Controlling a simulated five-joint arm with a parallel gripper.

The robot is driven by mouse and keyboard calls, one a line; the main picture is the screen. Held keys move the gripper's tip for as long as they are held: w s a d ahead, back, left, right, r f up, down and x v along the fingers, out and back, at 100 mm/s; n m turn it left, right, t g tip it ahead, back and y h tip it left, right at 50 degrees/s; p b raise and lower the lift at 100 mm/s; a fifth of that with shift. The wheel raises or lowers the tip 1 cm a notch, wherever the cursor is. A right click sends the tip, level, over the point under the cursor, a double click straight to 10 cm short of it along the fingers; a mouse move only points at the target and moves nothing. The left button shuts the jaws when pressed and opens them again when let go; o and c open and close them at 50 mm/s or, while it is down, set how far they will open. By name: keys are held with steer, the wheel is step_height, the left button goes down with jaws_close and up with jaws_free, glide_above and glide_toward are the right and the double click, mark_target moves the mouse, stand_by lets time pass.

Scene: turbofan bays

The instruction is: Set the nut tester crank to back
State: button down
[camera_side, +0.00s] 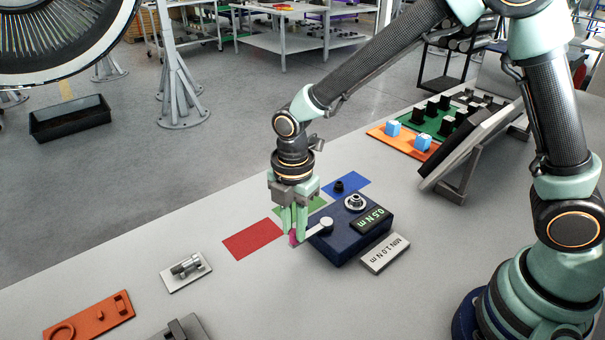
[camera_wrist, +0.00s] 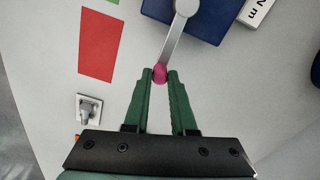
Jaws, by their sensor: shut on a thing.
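The nut tester (camera_side: 349,226) is a dark blue box on the table with a round metal fitting on top and a display reading 0.5 N m. Its crank (camera_side: 317,228) is a grey lever that points out past the box's left side and ends in a pink knob (camera_side: 293,238). In the wrist view the crank arm (camera_wrist: 174,42) runs from the blue box (camera_wrist: 215,18) down to the pink knob (camera_wrist: 160,73). My gripper (camera_side: 294,232) is shut on the knob, which shows between the green fingertips in the wrist view (camera_wrist: 160,76).
A MIN 1.0 N m plate (camera_side: 385,253) lies beside the tester. Red (camera_side: 253,239), green (camera_side: 314,205) and blue (camera_side: 346,184) mats lie behind and left. A bolt fixture (camera_side: 186,271) and orange tray (camera_side: 89,320) lie front left. A tilted panel (camera_side: 471,145) stands right.

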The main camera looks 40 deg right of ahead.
steer(key=shift+r, duration=0.1)
steer(key=c, duration=0.7)
jaws_free()
steer(key=shift+c, duration=0.2)
step_height(320, 180, up, 12)
steer(key=s+d+r+m+t, duration=0.2)
steer(key=s+d+m, duration=0.2)
steer(key=d+m, duration=0.4)
steer(key=s+d+r+m+t, duration=0.3)
steer(key=d+m, duration=0.5)
steer(key=m, duration=0.5)
steer(key=shift+s+t, duration=0.3)
steer(key=shift+s, duration=0.45)
